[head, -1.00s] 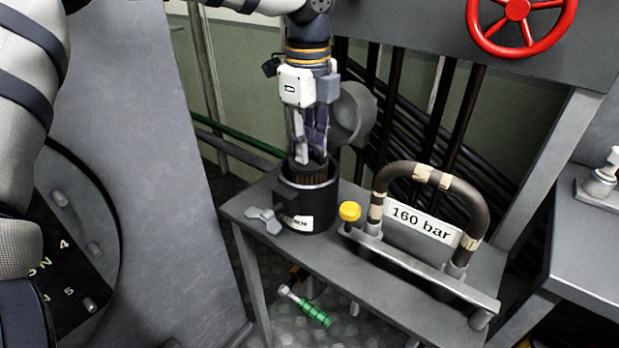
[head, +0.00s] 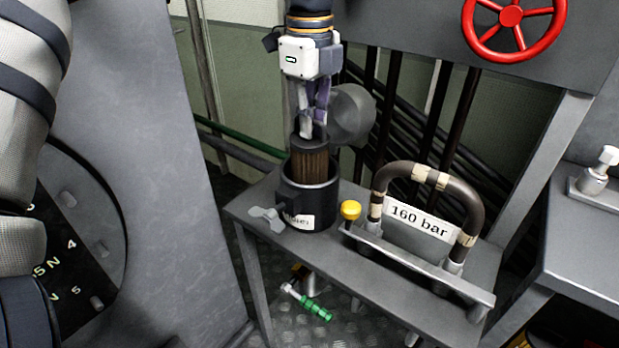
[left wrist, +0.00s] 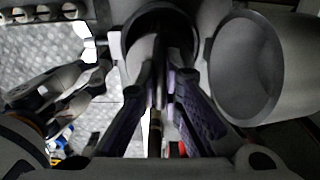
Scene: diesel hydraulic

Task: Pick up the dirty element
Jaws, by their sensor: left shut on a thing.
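The dirty element (head: 311,160) is a brown pleated cylinder with a dark cap, upright. Its lower part is hidden inside the black filter housing (head: 308,211), which stands on a grey bench. My left gripper (head: 312,130) points down from above and is shut on the element's top. In the left wrist view the gripper's fingers (left wrist: 160,85) close in front of the dark round housing opening (left wrist: 160,25). A grey round lid (head: 352,114) stands open behind the housing, and it fills the right of the left wrist view (left wrist: 246,68).
A wing-shaped clamp (head: 267,219) and a yellow knob (head: 350,210) sit beside the housing. A curved pipe (head: 428,172) with a 160 bar label (head: 418,217) stands to the right. A red valve wheel (head: 513,14) is above. Open space lies above the bench.

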